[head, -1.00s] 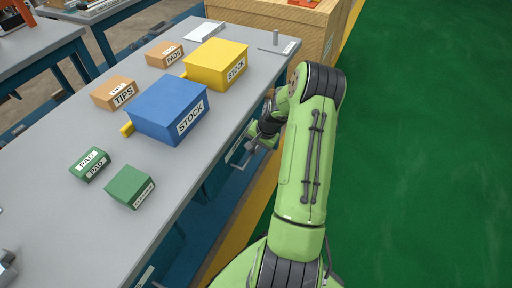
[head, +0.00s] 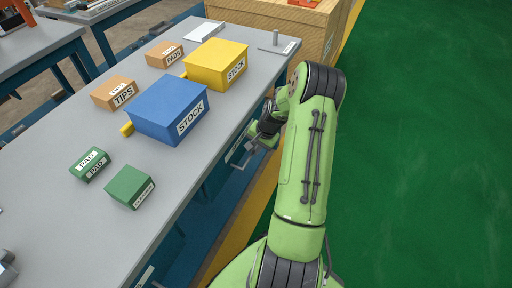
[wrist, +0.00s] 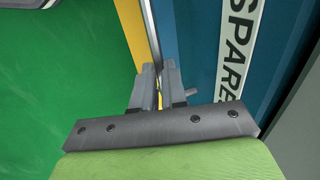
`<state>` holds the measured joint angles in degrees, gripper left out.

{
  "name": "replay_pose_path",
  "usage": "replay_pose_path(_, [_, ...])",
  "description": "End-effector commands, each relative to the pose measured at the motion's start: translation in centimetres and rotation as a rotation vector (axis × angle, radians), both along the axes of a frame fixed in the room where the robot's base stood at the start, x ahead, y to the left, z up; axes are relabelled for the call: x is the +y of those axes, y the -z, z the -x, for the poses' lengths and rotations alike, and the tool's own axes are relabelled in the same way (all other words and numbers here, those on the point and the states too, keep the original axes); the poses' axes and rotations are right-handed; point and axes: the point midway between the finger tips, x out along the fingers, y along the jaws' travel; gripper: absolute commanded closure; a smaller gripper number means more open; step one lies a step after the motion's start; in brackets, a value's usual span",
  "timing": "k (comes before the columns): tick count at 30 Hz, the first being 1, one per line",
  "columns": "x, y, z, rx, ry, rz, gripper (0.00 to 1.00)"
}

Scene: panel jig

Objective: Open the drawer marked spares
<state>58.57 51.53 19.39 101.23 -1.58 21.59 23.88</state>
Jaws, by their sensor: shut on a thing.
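The drawer marked spares has a blue front with a white label (wrist: 237,45) that reads SPARE, its end cut off or hidden in the wrist view. A thin metal bar handle (wrist: 152,35) stands out from that front. My gripper (wrist: 156,88) is shut on this bar, with a finger on either side. In the head view my gripper (head: 258,140) is at the bench's right side, just below the top. My arm hides part of the drawer there. I cannot tell how far the drawer is out.
The grey bench top (head: 60,190) carries a blue stock box (head: 160,105), a yellow stock box (head: 212,62), cardboard boxes and small green boxes. A wooden crate (head: 270,18) stands beyond the bench's far end. The green floor (head: 430,150) on the right is clear.

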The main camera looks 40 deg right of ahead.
Motion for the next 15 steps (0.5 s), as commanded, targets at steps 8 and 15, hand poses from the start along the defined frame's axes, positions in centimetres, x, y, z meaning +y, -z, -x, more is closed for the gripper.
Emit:
replay_pose_path(8, [-0.1, 0.0, 0.2, 0.0, 0.0, -0.001, 1.0])
replay_pose_path(15, [-1.0, 0.0, 2.9, 0.004, 0.003, -0.002, 1.0])
